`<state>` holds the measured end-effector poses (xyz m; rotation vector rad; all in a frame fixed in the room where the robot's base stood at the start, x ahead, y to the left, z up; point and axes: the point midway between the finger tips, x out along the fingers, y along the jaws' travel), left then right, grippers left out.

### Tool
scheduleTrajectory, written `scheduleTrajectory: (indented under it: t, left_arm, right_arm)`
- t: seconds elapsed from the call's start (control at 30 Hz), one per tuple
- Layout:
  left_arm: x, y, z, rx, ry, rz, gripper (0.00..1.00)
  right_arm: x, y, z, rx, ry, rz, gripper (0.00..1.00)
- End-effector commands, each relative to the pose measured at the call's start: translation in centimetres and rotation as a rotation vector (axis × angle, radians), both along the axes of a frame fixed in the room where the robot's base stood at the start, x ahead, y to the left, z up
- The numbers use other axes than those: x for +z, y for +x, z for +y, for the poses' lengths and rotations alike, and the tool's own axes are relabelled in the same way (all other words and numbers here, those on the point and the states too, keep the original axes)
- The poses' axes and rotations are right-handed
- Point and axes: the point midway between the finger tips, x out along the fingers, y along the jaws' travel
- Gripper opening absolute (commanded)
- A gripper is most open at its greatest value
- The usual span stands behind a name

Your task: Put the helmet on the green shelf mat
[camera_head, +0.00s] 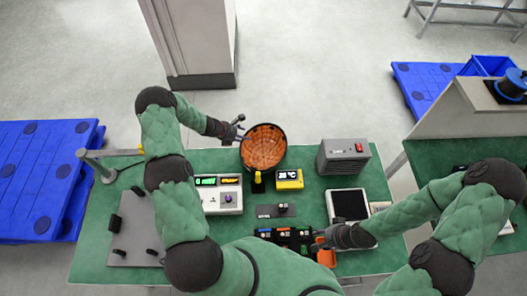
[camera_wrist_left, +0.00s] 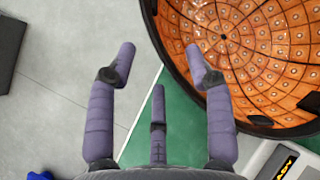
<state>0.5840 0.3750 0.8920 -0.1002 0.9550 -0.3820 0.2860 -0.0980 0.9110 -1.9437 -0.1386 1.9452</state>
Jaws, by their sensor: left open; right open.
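The helmet (camera_head: 263,147) looks like a dark shell with an orange, gridded inside facing up, at the back edge of the green table. In the left wrist view its orange inside (camera_wrist_left: 255,50) fills the upper right. My left gripper (camera_head: 238,128) is open and empty beside the helmet's left rim. In the left wrist view its fingers (camera_wrist_left: 165,70) are spread, with the right finger overlapping the rim; contact cannot be told. My right gripper (camera_head: 322,243) is open near an orange item at the table's front. I cannot pick out a separate green shelf mat.
The green table (camera_head: 135,200) holds a white meter (camera_head: 220,200), a yellow temperature display (camera_head: 289,180), a grey box (camera_head: 345,157), and a black-screened device (camera_head: 349,205). A grey board (camera_head: 137,228) lies left. Another green-topped bench (camera_head: 450,155) stands right. Blue pallets (camera_head: 45,170) flank the tables.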

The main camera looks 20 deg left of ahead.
Motion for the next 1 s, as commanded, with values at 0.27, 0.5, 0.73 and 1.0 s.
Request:
scheduleTrajectory:
  t: [0.27,0.5,0.73,1.0]
  left_arm:
    - [-2.3,1.6,-1.5,-0.001,-0.001,0.001,0.52]
    - [-2.8,2.0,-1.7,-0.001,-0.001,0.000,0.52]
    - [-2.8,1.9,-1.7,-0.001,-0.001,0.000,0.27]
    - [-2.7,2.0,-1.7,-0.001,-0.001,-0.001,0.00]
  right_arm:
    - [0.4,0.0,0.0,0.000,0.000,0.000,0.44]
    - [0.4,0.0,0.0,0.000,0.000,0.000,0.44]
    - [0.4,0.0,0.0,0.000,0.000,0.000,0.44]
    - [0.4,0.0,0.0,0.000,0.000,0.000,0.44]
